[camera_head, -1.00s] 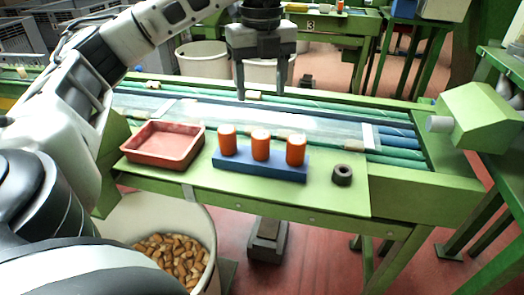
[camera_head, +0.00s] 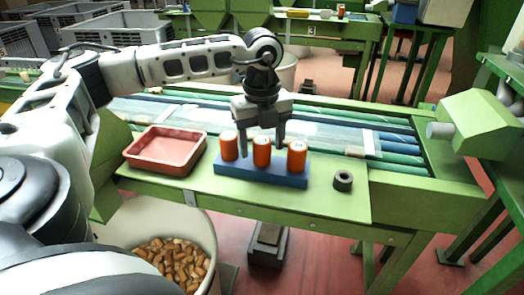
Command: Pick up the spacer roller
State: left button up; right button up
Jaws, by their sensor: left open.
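Three orange cylinders stand upright in a row on a blue block: the left one (camera_head: 228,146), the middle one (camera_head: 262,153) and the right one (camera_head: 297,156). A short dark ring-shaped piece (camera_head: 343,181) lies to their right on the green shelf. I cannot tell which of these is called the spacer roller. My left gripper (camera_head: 262,150) is open and points down at the middle cylinder, one finger showing on each side of it. I cannot tell whether the fingers touch it. My right gripper is out of view.
The blue block (camera_head: 232,178) rests on the green shelf (camera_head: 215,196). An empty red tray (camera_head: 166,166) stands to its left. Behind runs a conveyor with green and blue rollers. A white bin (camera_head: 130,228) of cork stoppers (camera_head: 178,262) stands below. The shelf's front strip is clear.

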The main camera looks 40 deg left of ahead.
pick_arm(q)
jog(key=c, duration=1.1)
jog(key=shift+r, duration=0.15)
